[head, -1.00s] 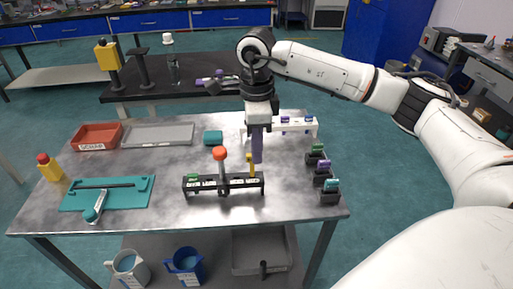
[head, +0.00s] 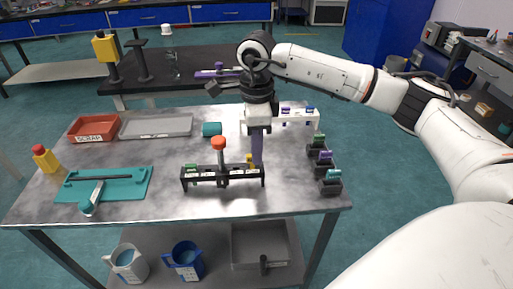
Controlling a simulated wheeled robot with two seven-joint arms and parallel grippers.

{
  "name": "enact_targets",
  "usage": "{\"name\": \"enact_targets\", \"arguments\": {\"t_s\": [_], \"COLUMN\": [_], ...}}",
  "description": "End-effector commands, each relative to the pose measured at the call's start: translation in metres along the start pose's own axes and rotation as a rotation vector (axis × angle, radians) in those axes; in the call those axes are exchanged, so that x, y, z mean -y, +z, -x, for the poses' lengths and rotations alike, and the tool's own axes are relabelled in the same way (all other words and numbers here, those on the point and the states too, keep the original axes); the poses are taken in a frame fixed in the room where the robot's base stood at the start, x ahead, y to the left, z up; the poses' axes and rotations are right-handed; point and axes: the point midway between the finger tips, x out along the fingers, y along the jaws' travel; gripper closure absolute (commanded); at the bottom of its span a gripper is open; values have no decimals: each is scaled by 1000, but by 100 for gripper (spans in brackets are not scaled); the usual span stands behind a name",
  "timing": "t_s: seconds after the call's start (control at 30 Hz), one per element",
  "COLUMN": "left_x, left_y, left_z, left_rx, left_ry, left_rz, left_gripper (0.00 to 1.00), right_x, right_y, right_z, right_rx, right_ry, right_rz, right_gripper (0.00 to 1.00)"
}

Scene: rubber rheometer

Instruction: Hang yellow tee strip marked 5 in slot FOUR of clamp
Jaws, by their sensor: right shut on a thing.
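The black clamp (head: 211,184) stands near the front middle of the steel table, with an upright lever topped by an orange knob (head: 219,143). The small yellow strip (head: 249,160) is upright at the clamp's right end. My right gripper (head: 257,163) comes down from above with its purple fingers beside the yellow strip and is shut on it. The strip's lower part is hidden by the clamp, and its mark is too small to read. A green strip (head: 191,168) is at the clamp's left end. My left gripper is not in view.
Black holders with a green (head: 319,148), a purple (head: 323,156) and a teal (head: 333,175) top stand at the right. A white rack (head: 299,120) is behind. A red scrap tray (head: 93,128), a grey tray (head: 156,127) and a teal board (head: 130,193) lie left.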

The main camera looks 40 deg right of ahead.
Motion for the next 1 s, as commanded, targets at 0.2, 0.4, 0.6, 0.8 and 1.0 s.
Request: {"name": "enact_targets", "arguments": {"t_s": [0.2, 0.4, 0.6, 0.8, 1.0], "left_x": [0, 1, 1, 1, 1], "left_y": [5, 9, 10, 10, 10], "left_z": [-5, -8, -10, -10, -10], "left_rx": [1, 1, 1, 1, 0], "left_ry": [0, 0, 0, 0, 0], "left_rz": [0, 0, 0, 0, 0], "left_gripper": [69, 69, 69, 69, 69], "right_x": [0, 0, 0, 0, 0], "right_y": [0, 0, 0, 0, 0], "right_z": [-9, -16, -20, -19, -19], "right_rx": [-1, -1, 0, 0, 0], "right_ry": [0, 0, 0, 0, 0], "right_rz": [0, 0, 0, 0, 0], "right_gripper": [100, 100, 100, 100, 70]}}
